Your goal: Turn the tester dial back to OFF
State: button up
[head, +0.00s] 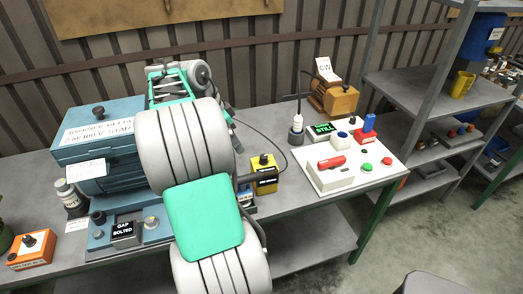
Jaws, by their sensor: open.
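A yellow box (264,183) stands on the bench just right of my arm. It looks like the tester, and a thin dark cable runs to it from the upper left. A black knob (263,159) on its top looks like the dial. The dial's pointer and the dark label on the front are too small to read. My grey and green arm fills the middle of the view and covers the bench left of the yellow box.
A blue machine (82,140) stands left. An orange box (31,249) with a black knob sits front left. Right of the yellow box are a white panel (322,184) with buttons, a "STILL" display (323,128) and an orange-brown block (340,100). Shelves (411,86) stand right.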

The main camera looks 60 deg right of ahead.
aim_at(263, 156)
jog(key=s+d+f+m, duration=0.1)
jog(key=s+d+f, duration=0.1)
jog(key=s+d+f+m, duration=0.1)
jog(key=s+d+f, duration=0.1)
jog(key=f, duration=0.1)
jog(key=s+d+f+m+g, duration=0.1)
jog(key=s+d+f+m, duration=0.1)
jog(key=s+f, duration=0.1)
jog(key=shift+f+y+b, duration=0.1)
jog(key=shift+y+b, duration=0.2)
jog(key=shift+b, duration=0.1)
jog(key=shift+w, duration=0.1)
grip_shut()
jog(key=shift+d, duration=0.2)
jog(key=shift+a, duration=0.15)
